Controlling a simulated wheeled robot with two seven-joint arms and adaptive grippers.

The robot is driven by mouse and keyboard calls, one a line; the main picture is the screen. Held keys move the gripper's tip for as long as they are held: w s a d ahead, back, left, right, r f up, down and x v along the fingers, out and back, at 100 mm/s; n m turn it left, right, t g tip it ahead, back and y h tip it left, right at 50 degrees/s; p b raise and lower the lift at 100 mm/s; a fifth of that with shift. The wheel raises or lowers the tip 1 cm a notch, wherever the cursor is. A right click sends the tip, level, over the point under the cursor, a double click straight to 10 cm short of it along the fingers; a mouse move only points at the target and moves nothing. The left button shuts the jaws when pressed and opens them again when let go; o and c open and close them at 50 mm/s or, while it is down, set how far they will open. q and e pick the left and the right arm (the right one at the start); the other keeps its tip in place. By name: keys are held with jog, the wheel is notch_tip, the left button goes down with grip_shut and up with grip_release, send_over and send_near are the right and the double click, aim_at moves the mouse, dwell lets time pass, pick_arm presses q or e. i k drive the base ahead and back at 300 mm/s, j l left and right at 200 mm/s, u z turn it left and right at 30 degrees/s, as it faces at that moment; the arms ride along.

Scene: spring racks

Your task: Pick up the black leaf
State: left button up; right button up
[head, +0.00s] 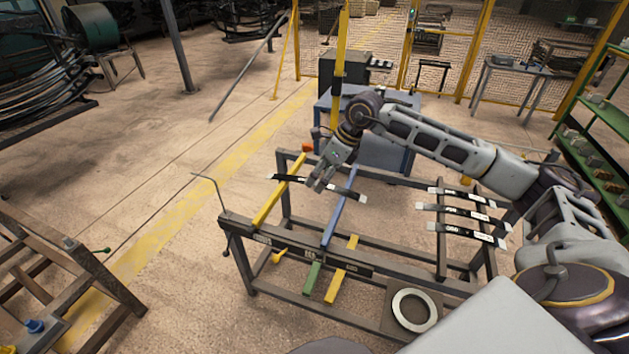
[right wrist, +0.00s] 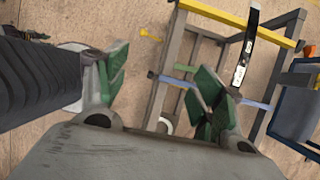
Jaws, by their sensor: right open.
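A black leaf (head: 288,179) with pale ends lies across the yellow bar (head: 277,192) and the blue bar (head: 340,206) of the rack. It also shows in the right wrist view (right wrist: 247,42), to the right of the fingers and not between them. My right gripper (head: 320,186) is open and empty, and in the head view it covers the leaf's middle. In the right wrist view its green-padded fingers (right wrist: 163,75) stand wide apart. I cannot tell its exact height over the leaf. My left gripper is out of view.
Several labelled black leaves (head: 465,212) lie on the rack's right part. A flat ring (head: 414,310) sits at the front right of the dark rack frame (head: 350,268). A blue table (head: 385,150) stands behind. A brown wooden stand (head: 60,245) is at left, with open floor between.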

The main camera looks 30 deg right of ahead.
aim_at(360, 198)
jog(key=i+l, duration=0.85)
jog(key=i, duration=0.1)
